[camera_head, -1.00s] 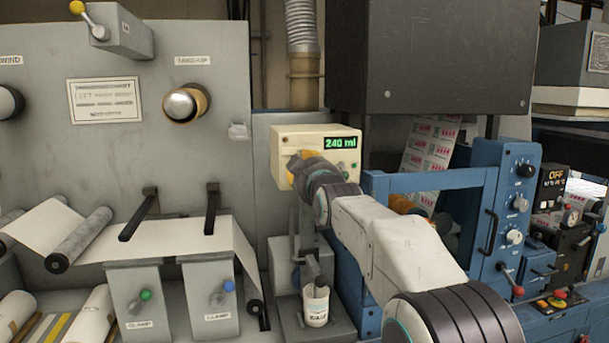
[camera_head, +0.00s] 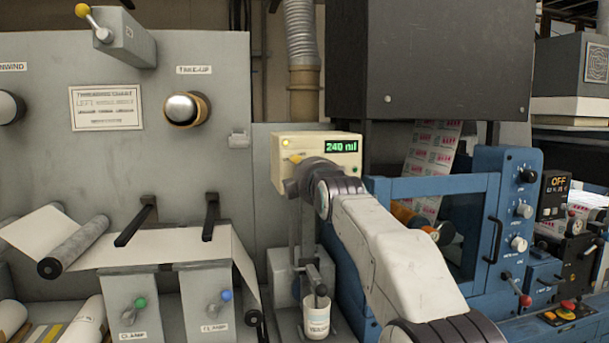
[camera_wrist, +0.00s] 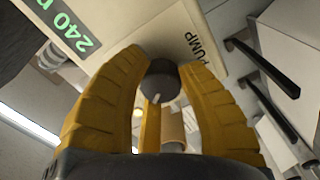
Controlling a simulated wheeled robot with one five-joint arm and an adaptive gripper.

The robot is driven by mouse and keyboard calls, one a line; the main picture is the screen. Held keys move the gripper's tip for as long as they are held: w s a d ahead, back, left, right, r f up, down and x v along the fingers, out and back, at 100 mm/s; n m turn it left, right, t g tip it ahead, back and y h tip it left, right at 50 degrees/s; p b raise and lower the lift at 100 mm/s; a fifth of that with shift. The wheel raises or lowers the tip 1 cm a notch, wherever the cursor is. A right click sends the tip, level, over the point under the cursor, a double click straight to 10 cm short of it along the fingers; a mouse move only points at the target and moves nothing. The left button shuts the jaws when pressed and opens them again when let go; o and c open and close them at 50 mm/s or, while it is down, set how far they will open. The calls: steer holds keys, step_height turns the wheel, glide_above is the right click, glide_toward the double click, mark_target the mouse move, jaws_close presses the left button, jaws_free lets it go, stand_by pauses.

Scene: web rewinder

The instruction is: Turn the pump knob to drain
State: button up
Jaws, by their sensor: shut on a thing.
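The cream pump box (camera_head: 318,150) shows a green "240 ml" display (camera_head: 341,146) and a lit yellow lamp at its upper left. In the wrist view the box (camera_wrist: 185,25) carries the word "PUMP". My gripper (camera_wrist: 160,70) has yellow fingers on both sides of the round dark pump knob (camera_wrist: 160,82), shut on it. A small pale mark shows on the knob. In the head view my wrist hides the knob and most of the gripper (camera_head: 297,160). The word "drain" cannot be read in either view.
Below the box stands a white cup (camera_head: 316,316) under a lever-like part. The blue machine frame (camera_head: 435,190) is close on the right of my arm. Grey winder panels with black handles (camera_head: 211,217) stand left.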

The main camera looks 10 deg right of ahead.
steer(key=shift+w+d+f+n, duration=0.1)
steer(key=shift+f+n, duration=0.2)
steer(key=shift+n, duration=0.8)
steer(key=o, duration=1)
steer(key=shift+d, duration=0.15)
steer(key=shift+c, duration=0.2)
steer(key=shift+o, duration=1.2)
steer(key=shift+r, duration=0.2)
steer(key=s, duration=1.2)
